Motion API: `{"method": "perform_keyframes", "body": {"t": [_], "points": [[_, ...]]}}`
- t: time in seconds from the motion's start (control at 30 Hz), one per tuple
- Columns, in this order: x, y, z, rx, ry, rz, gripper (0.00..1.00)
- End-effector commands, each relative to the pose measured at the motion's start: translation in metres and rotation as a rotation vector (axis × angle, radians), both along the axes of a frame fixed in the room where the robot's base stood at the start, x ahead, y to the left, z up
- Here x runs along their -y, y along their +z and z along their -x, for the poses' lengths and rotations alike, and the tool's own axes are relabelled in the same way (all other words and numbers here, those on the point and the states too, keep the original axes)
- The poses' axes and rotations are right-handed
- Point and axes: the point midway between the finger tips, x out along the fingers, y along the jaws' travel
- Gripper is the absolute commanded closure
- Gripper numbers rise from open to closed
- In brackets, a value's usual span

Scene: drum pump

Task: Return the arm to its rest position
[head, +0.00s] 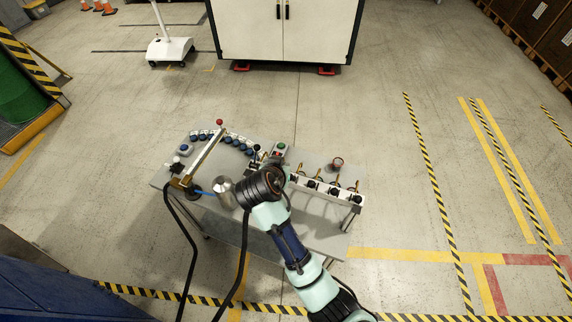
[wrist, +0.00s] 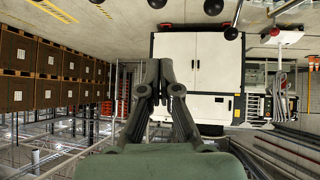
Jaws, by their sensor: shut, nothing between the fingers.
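My arm (head: 293,252) reaches up from the lower edge of the head view over the grey work table (head: 228,255). Its wrist hides part of the tabletop. In the wrist view my gripper (wrist: 157,101) is shut and empty, its fingertips together. It points out across the hall toward a white cabinet. The wrist view appears upside down, with the floor at the top. In the head view the gripper's fingers cannot be made out clearly.
Black hoses (head: 186,262) hang off the left.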

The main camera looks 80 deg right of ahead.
Motion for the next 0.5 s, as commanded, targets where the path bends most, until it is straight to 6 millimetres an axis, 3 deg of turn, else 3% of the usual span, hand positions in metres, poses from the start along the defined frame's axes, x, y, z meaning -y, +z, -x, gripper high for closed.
{"method": "perform_keyframes", "body": {"t": [0.4,0.5], "points": [[0.000,0.000,0.000,0.000,0.000,0.000,1.00],[-0.010,0.004,-0.010,0.008,0.043,-0.002,1.00]]}}
